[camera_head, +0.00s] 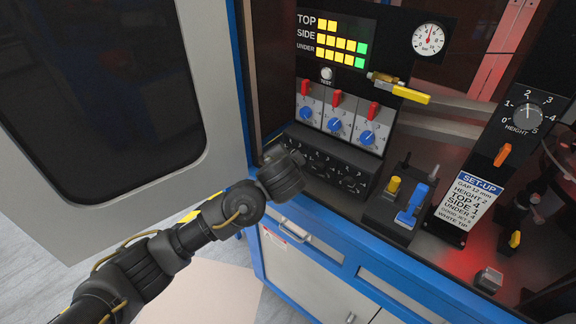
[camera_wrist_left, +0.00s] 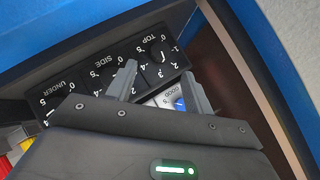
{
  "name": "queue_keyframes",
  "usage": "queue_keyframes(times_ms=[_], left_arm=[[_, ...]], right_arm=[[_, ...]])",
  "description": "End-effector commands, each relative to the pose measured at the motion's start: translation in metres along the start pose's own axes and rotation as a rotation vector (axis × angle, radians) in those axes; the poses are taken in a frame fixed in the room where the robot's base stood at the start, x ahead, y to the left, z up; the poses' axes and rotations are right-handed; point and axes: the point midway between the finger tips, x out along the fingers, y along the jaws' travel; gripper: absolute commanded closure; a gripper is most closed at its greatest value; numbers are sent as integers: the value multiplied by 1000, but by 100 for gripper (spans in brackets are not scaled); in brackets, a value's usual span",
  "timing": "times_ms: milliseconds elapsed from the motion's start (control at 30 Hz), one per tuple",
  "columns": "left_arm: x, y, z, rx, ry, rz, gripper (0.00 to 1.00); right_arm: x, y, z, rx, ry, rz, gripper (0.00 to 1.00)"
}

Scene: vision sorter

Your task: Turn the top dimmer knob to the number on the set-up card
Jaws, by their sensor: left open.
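The set-up card (camera_head: 469,205) at the right of the head view reads TOP 4, SIDE 1, UNDER 4. The black dimmer panel (camera_head: 335,166) sits low on the machine front. In the left wrist view it appears upside down, with the top knob (camera_wrist_left: 156,50) beside its TOP label. I cannot read where its pointer stands. My left gripper (camera_wrist_left: 158,74) is open and empty, its fingertips apart just short of the TOP dial. One finger partly covers the side dial. In the head view my left wrist (camera_head: 281,176) hides the panel's left end. My right gripper is out of view.
The light display (camera_head: 333,42) shows two yellow squares for TOP; the SIDE and UNDER rows are longer and end in green. An open grey door (camera_head: 205,75) is on the left. A height dial (camera_head: 526,116) is at right.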

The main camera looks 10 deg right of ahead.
Motion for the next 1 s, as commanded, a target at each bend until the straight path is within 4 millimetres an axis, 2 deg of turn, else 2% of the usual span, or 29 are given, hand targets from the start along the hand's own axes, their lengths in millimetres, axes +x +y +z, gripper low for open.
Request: queue_keyframes(times_ms=[200, 533, 600, 633, 767, 1000], left_arm=[[-22, 1, 0, 0, 1, 1, 48], [-25, 0, 0, 0, 0, 0, 48], [-25, 1, 0, -2, -1, 3, 48], [-25, 2, 2, -6, -1, 6, 48], [-26, 14, 16, -57, -10, 46, 48], [-33, 40, 61, -210, -44, 140, 48]], right_arm=[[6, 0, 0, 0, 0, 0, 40], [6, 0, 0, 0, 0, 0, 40], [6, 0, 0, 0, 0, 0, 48], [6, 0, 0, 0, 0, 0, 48], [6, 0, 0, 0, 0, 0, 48], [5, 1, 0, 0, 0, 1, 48]])
